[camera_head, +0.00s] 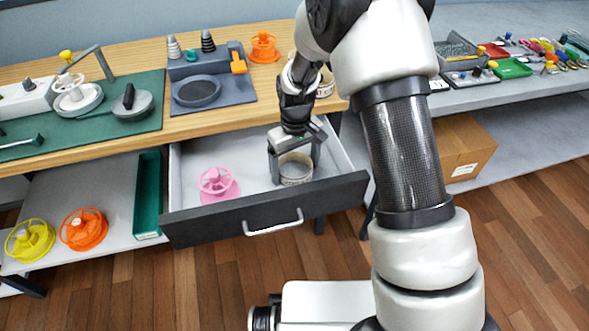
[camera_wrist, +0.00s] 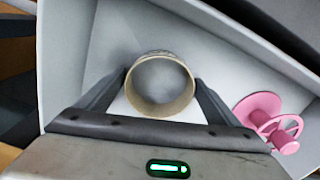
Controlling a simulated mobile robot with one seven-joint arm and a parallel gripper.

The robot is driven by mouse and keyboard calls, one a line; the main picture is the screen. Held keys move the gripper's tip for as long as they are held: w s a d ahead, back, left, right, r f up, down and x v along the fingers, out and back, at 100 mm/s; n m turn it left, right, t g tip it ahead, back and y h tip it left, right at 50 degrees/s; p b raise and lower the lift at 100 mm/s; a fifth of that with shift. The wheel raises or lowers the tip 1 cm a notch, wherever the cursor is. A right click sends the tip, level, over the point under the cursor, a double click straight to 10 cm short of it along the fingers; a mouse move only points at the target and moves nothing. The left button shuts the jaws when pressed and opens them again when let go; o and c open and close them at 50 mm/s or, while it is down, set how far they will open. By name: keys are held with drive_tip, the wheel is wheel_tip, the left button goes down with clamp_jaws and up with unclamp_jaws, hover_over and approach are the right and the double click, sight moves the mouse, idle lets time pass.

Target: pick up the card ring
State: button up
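The card ring (camera_head: 296,180) is a short, hollow, tan-rimmed cylinder standing in the open grey drawer (camera_head: 345,189), toward its right side. In the wrist view the ring (camera_wrist: 160,110) shows from above with its opening facing the camera. My gripper (camera_head: 296,168) reaches down into the drawer with its fingers spread wide, one on each side of the ring. In the wrist view the fingertips (camera_wrist: 160,80) lie close beside the ring's outer wall; I cannot tell whether they touch it.
A pink spool (camera_head: 217,183) stands left of the ring in the drawer and also shows in the wrist view (camera_wrist: 270,122). The drawer walls surround both. The wooden bench top (camera_head: 215,122) overhangs the drawer's back. Yellow (camera_head: 30,240) and orange (camera_head: 84,229) spools stand on the lower shelf.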

drive_tip(key=c, duration=0.7)
